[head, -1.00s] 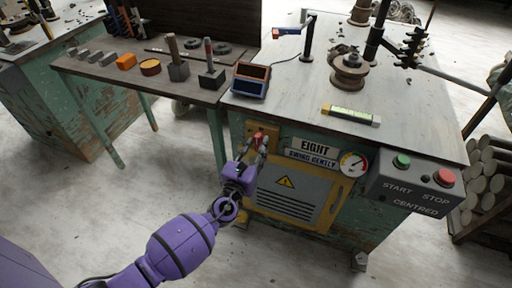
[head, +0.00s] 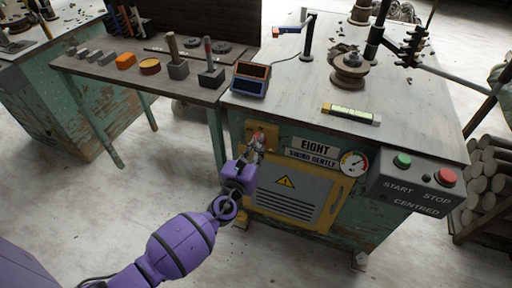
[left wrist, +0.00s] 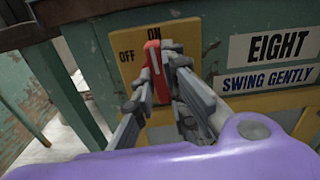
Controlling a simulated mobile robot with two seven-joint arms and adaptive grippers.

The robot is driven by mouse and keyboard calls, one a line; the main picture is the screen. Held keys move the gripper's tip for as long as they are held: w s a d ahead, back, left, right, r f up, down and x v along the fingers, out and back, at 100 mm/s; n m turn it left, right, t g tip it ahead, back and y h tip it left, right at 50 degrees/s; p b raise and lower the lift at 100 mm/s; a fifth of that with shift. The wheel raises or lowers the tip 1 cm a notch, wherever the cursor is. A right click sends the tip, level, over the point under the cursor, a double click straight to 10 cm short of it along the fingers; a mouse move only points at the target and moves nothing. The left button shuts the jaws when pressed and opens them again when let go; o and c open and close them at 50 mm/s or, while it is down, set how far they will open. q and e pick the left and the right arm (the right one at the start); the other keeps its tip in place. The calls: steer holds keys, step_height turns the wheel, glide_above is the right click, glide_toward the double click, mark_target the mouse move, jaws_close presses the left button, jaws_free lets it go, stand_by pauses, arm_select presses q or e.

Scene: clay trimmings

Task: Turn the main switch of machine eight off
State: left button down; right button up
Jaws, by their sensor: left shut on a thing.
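Machine eight (head: 345,215) is a worn green cabinet with an "EIGHT / SWING GENTLY" sign (head: 313,152). Its main switch is a red handle (left wrist: 155,70) on a yellow plate (left wrist: 195,35) marked ON at the top and OFF at the upper left. The handle stands nearly upright, its tip just under ON. My left gripper (head: 257,145) is shut on the red handle, with grey fingers on both sides of it in the left wrist view (left wrist: 165,85). The fingers hide the handle's lower part and pivot. My right gripper is out of view.
A control box (head: 415,185) with green START and red STOP buttons juts out at the right of the front. A gauge (head: 354,163) sits beside the sign. A side table (head: 110,75) with tools and blocks stands at the left. The floor in front is clear.

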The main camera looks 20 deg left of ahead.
arm_select(q)
steer(key=shift+a+f+n+b, duration=0.1)
steer(key=shift+n+b, duration=1.25)
steer(key=shift+n, duration=3)
steer(key=shift+a+n+b, duration=0.1)
steer(key=shift+n+b, duration=1.2)
steer(key=shift+n, duration=3.05)
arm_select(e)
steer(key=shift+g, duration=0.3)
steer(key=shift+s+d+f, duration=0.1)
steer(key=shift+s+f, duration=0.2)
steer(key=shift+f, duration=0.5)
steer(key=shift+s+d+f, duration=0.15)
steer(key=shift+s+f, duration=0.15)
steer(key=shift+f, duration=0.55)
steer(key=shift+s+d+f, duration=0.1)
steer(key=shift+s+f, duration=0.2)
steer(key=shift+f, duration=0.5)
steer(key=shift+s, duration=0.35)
arm_select(q)
steer(key=c, duration=1.8)
jaws_free()
steer(key=shift+o, duration=0.2)
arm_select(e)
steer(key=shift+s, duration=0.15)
